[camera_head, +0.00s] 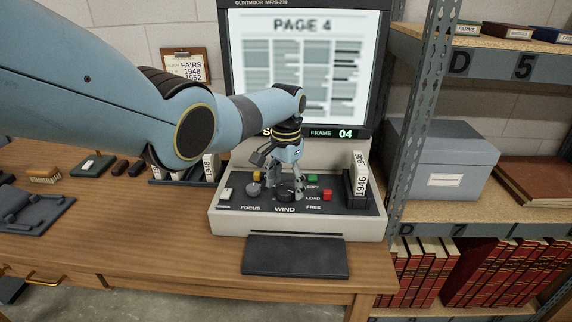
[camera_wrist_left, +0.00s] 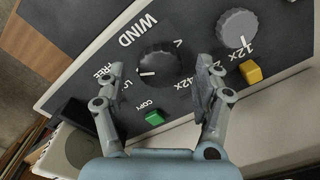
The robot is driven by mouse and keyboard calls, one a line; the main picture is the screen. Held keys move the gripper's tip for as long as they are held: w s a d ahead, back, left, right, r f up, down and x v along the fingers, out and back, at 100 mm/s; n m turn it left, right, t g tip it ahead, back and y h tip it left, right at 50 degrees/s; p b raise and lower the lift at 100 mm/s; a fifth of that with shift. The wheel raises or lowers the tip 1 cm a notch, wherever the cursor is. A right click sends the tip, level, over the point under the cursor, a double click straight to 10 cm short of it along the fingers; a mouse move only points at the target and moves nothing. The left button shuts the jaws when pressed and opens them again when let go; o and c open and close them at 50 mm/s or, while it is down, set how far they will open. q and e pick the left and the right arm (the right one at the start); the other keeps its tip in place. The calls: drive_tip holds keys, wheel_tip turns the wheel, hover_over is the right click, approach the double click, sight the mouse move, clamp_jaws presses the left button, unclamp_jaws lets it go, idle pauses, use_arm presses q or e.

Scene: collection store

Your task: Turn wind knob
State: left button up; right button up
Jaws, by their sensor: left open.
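The black wind knob (camera_head: 287,194) sits at the middle of the microfilm reader's sloped panel (camera_head: 240,207), above the label WIND. In the left wrist view the wind knob (camera_wrist_left: 159,66) shows a white pointer mark and lies between and beyond the fingertips. My left gripper (camera_head: 286,190) points down over the knob, its fingers apart on either side. In the left wrist view my left gripper (camera_wrist_left: 160,75) is open and holds nothing; whether a fingertip touches the knob I cannot tell. The screen (camera_head: 300,65) reads PAGE 4, with FRAME 04 below. My right gripper is out of view.
The grey focus knob (camera_head: 254,189) and a yellow button (camera_head: 257,176) are left of the wind knob. A green button (camera_head: 312,180), a red button (camera_head: 327,195) and an upright 1946 box (camera_head: 360,174) are right. A dark pad (camera_head: 295,257) lies in front. Shelving stands at right.

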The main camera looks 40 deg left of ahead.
sight(286, 189)
use_arm(q)
wheel_tip(286, 189, up, 11)
idle(0.3)
idle(0.4)
